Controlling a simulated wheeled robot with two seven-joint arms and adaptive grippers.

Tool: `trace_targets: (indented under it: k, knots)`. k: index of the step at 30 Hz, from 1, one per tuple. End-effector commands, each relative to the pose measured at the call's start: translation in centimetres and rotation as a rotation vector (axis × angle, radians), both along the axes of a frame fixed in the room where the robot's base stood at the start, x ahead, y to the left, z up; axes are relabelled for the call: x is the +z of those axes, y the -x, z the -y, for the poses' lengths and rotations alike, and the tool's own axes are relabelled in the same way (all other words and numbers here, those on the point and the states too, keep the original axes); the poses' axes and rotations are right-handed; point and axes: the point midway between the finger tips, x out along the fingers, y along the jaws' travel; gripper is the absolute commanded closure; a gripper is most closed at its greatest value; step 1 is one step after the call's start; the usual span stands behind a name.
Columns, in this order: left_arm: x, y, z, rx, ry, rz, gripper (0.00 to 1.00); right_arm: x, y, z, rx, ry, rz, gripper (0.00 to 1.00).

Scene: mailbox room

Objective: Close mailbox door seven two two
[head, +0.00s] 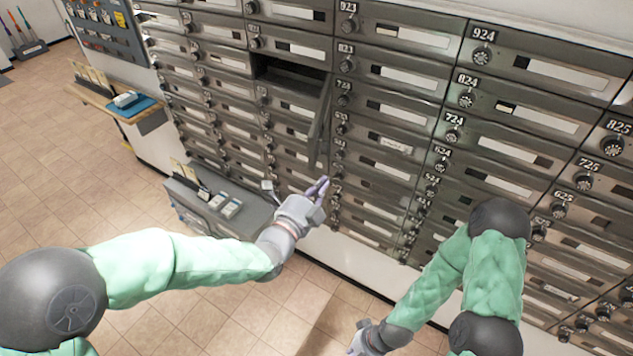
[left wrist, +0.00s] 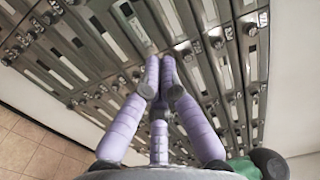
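One mailbox compartment (head: 290,74) in the metal wall is open and dark inside. Its door (head: 319,122) stands swung out from its right side, seen nearly edge-on; its number is not readable. My left gripper (head: 319,187) is below the door's lower end in the head view, apart from it as far as I can tell. In the left wrist view its purple fingers (left wrist: 160,62) come together at the tips with nothing between them. My right gripper (head: 358,342) is low at the bottom edge, partly cut off, its fingers unclear.
Closed mailbox doors with dials surround the opening; 823 (head: 346,48) and 724 (head: 453,127) are readable to the right. A grey counter (head: 222,207) with small items stands left of my left gripper. A wooden shelf (head: 100,100) is farther left. The tiled floor (head: 60,190) is clear.

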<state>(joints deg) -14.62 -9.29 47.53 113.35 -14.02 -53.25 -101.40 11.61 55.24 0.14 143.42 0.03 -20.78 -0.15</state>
Motion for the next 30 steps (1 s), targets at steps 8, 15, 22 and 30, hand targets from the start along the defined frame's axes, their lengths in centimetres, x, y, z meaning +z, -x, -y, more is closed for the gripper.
trace_targets:
  k: [8, 15, 22, 30]
  knots:
    - [0.0, -3.7, 1.9, 0.0, 0.001, -0.003, 1.0, 0.8, 0.0, 0.0, 0.0, 0.0, 0.0, 1.0]
    - [0.0, -6.8, 3.5, 0.0, 0.001, -0.003, 1.0, 1.4, 0.0, 0.0, 0.0, 0.0, 0.0, 1.0]
    - [0.1, -7.3, 0.5, 0.005, 0.001, -0.002, 1.0, 2.2, 0.0, 0.0, 0.0, 0.0, 0.0, 1.0]
    - [0.0, -7.4, -0.5, 0.001, 0.002, -0.002, 1.0, 2.3, 0.0, 0.0, 0.0, 0.0, 0.0, 1.0]
